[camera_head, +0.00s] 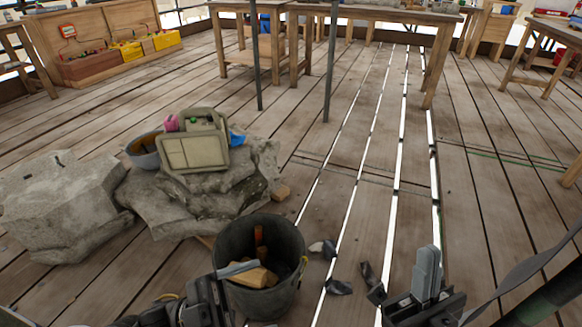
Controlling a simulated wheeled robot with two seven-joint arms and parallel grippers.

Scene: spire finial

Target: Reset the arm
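My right gripper (427,274) is at the bottom right, fingers pointing up and close together, with nothing seen between them. It is over bare floor to the right of the bucket. My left gripper (238,269) is at the bottom, left of centre, its grey finger overlapping the left rim of the bucket in the picture. Its finger gap is not clear, and I see no object held in it. The dark bucket (285,232) holds pieces of wood (256,277) and an orange-handled item (259,236).
Grey stone blocks (62,205) lie at left. A beige case (193,152) and a grey bowl (141,150) rest on the middle stones. Dark scraps (339,287) lie right of the bucket. Wooden tables (440,60) stand behind. The plank floor at centre right is mostly clear.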

